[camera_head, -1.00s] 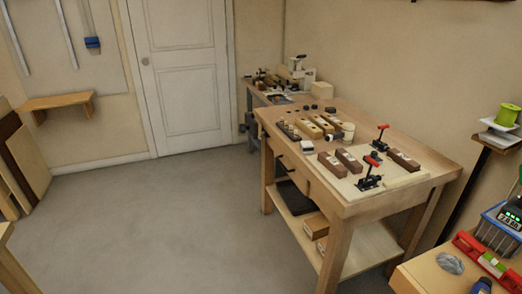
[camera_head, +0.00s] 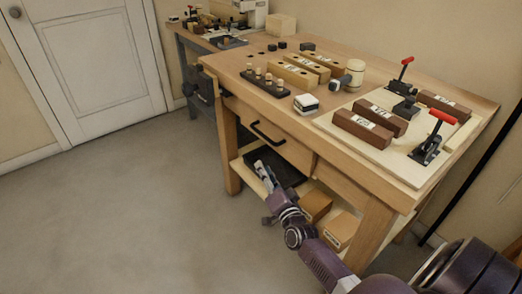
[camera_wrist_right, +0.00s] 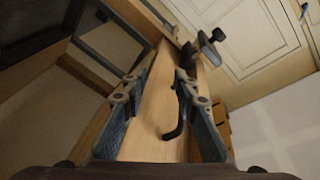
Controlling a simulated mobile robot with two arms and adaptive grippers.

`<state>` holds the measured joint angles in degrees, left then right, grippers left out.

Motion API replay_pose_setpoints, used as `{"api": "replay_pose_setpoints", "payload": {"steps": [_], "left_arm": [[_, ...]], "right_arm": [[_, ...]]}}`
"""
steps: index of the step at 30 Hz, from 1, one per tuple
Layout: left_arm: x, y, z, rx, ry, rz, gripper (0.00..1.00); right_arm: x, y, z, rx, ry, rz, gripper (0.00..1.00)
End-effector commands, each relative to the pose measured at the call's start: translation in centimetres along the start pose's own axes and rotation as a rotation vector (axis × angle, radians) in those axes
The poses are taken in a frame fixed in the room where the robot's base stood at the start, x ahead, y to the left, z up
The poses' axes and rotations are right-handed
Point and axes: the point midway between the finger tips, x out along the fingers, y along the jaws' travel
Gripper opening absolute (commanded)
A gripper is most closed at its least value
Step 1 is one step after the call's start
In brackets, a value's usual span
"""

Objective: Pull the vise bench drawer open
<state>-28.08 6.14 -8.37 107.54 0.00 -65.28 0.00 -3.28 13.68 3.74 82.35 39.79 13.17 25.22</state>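The vise bench (camera_head: 345,185) is a wooden workbench with a drawer (camera_head: 290,145) under its top. The drawer front looks flush with the bench, and a black bar handle (camera_head: 267,134) is on it. My right gripper (camera_head: 262,172) is below the handle, in front of the bench. In the right wrist view the gripper (camera_wrist_right: 165,85) is open, its two blue-grey fingers apart. The black handle (camera_wrist_right: 180,120) shows between them, close to the right finger, which partly hides it. I cannot tell whether they touch. My left gripper is not in view.
On the bench top lie brown blocks (camera_head: 363,128), red-handled clamps (camera_head: 433,135), a mallet (camera_head: 354,75) and a peg rack (camera_head: 266,83). A lower shelf holds a black tray (camera_head: 283,165) and cardboard boxes (camera_head: 341,231). The floor (camera_head: 130,215) to the left is clear.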

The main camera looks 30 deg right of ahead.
Motion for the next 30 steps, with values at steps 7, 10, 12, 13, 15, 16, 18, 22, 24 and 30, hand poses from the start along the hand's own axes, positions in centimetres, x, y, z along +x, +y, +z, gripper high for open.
{"api": "replay_pose_setpoints", "payload": {"steps": [7, 10, 12, 13, 15, 16, 18, 22, 24, 30], "left_arm": [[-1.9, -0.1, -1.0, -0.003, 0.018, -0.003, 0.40], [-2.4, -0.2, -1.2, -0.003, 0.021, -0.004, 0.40], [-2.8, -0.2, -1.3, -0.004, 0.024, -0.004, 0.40], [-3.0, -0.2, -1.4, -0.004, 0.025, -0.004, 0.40], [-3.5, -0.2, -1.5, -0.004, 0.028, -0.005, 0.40], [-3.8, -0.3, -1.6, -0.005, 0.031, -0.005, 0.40], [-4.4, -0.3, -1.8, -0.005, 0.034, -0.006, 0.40], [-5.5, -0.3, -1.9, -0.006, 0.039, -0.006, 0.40], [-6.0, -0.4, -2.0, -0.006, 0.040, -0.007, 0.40], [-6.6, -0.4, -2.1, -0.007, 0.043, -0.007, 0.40]], "right_arm": [[1.5, -3.6, -5.3, 0.132, 0.137, -0.109, 0.27], [2.1, -4.0, -5.9, 0.141, 0.146, -0.117, 0.27], [3.0, -4.1, -6.0, 0.141, 0.147, -0.117, 0.27], [3.4, -4.1, -6.1, 0.141, 0.147, -0.117, 0.27], [4.5, -4.2, -6.3, 0.140, 0.147, -0.117, 0.27], [5.0, -4.3, -6.3, 0.140, 0.147, -0.118, 0.27], [6.0, -4.4, -6.5, 0.140, 0.146, -0.117, 0.27], [7.7, -4.5, -6.6, 0.139, 0.144, -0.116, 0.27], [8.3, -4.5, -6.7, 0.139, 0.143, -0.115, 0.27], [9.1, -4.6, -6.8, 0.138, 0.143, -0.114, 0.27]]}}
